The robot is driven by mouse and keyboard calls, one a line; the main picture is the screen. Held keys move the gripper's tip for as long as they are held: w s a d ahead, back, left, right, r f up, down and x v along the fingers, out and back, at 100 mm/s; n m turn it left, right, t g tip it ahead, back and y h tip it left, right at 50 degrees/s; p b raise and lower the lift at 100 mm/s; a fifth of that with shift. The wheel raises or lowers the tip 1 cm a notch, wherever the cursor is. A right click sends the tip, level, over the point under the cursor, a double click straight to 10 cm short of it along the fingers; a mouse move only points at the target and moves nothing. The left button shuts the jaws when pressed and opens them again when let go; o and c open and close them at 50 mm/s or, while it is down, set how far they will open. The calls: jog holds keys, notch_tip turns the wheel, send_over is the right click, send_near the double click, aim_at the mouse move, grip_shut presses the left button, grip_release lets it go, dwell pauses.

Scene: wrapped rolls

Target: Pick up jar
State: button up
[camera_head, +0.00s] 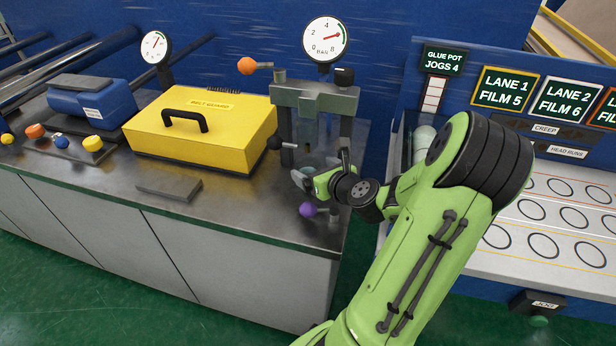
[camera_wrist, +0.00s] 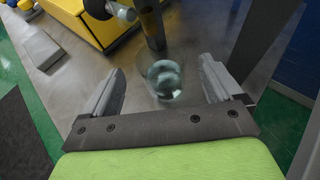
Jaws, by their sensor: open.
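A clear glass jar (camera_wrist: 165,82) stands on the metal bench top in the wrist view, seen from above. It lies between the two fingers of my gripper (camera_wrist: 160,70), near the tips, with a visible gap on each side. The fingers are open and do not appear to touch it. In the head view my gripper (camera_head: 308,178) is low over the right end of the bench, in front of the grey press frame. I cannot make out the jar clearly there; my gripper and wrist cover that spot.
The grey press frame (camera_head: 318,95) with a gauge (camera_head: 326,40) stands just behind my gripper. A purple knob (camera_head: 307,209) sits at the front edge. A yellow case (camera_head: 205,128) and a flat grey plate (camera_head: 169,187) are to the left. A blue panel (camera_head: 480,58) stands right.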

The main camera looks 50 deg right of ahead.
aim_at(303, 163)
jog(key=x, duration=0.3)
jog(key=shift+f, duration=0.1)
jog(key=shift+s, duration=0.1)
jog(key=shift+c, duration=0.3)
jog(key=c, duration=1.2)
